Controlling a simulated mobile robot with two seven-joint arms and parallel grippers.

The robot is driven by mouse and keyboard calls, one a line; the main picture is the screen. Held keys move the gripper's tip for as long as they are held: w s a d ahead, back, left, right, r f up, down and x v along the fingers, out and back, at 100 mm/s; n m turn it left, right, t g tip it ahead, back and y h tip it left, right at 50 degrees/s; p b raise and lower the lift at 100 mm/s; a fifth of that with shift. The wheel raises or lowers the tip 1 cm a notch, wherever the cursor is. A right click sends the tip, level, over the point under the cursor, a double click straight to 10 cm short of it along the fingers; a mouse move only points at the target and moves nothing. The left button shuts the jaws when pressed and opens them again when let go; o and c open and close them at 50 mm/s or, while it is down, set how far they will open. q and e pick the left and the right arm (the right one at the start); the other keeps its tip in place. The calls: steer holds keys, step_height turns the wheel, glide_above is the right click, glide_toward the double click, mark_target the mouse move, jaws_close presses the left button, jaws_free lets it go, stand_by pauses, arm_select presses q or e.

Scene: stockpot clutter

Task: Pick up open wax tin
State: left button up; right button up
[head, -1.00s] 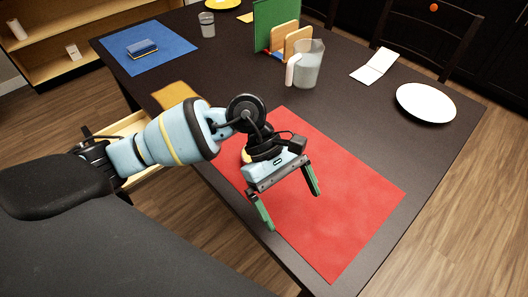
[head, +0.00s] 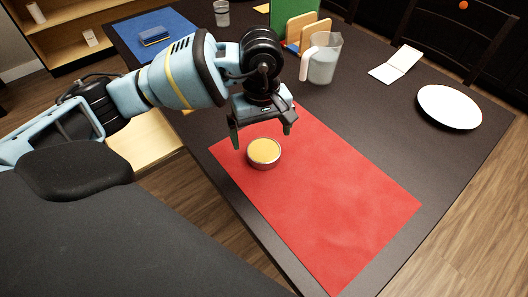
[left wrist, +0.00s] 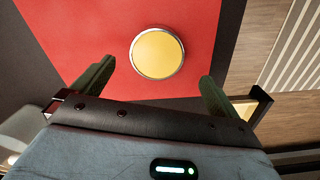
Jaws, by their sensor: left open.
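The open wax tin (head: 264,153) is a round, low metal tin with yellow wax inside. It sits on the red mat (head: 330,200) near its left end. In the left wrist view the tin (left wrist: 157,53) appears beyond the fingertips, roughly midway between them. My left gripper (head: 262,138) is open and empty, behind and above the tin in the head view. Its green fingers also show in the left wrist view (left wrist: 155,78), apart from the tin. My right gripper is not in view.
A clear pitcher (head: 323,62), a white plate (head: 449,107) and a white booklet (head: 396,66) stand or lie farther back on the dark table. The red mat right of the tin is clear.

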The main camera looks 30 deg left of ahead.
mark_target(263, 149)
arm_select(q)
steer(key=shift+w+f, duration=0.15)
steer(key=shift+f, duration=1.2)
steer(key=shift+w+f, duration=0.1)
steer(key=shift+f, duration=1.25)
steer(key=shift+r, duration=0.1)
steer(key=c, duration=1.2)
